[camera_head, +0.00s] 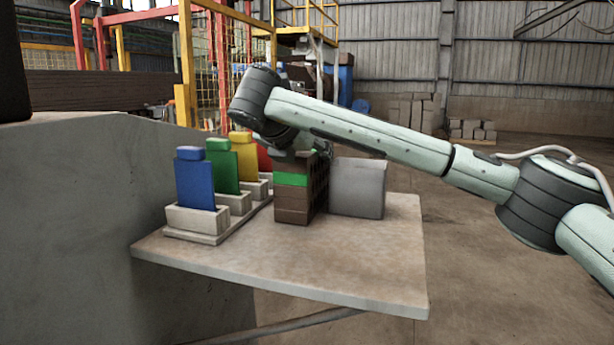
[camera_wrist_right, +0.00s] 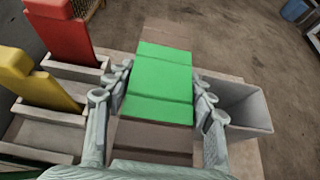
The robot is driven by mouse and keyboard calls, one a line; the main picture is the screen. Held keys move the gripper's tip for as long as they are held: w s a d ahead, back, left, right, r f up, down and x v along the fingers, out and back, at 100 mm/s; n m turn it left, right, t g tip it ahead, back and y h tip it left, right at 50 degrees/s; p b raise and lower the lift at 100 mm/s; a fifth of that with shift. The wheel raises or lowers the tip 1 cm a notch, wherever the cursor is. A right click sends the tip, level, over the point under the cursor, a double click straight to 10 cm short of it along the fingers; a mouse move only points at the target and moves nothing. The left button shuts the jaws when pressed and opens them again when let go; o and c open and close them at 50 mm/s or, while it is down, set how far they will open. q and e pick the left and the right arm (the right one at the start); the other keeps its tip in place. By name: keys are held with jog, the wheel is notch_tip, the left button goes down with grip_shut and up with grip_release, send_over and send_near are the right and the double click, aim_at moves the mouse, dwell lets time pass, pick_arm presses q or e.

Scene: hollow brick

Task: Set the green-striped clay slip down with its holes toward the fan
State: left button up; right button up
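The green-striped clay slip (camera_head: 292,204) is a dark brown block with a bright green band, upright and apparently on the table. Its holed face is turned to the right in the head view, toward a grey box. In the right wrist view its green band (camera_wrist_right: 160,82) lies between the fingers of my right gripper (camera_wrist_right: 162,85), which look closed against its two sides. In the head view the arm and slip partly hide that gripper. I cannot make out a fan. My left gripper is not in view.
The grey box (camera_head: 357,187) stands right of the slip; it also shows in the wrist view (camera_wrist_right: 241,106). Blue (camera_head: 195,183), green (camera_head: 224,171), yellow (camera_head: 245,156) and red upright pieces stand in pale holders at left. The table's (camera_head: 330,265) front is clear.

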jog(key=c, duration=0.7)
jog(key=shift+r, duration=0.2)
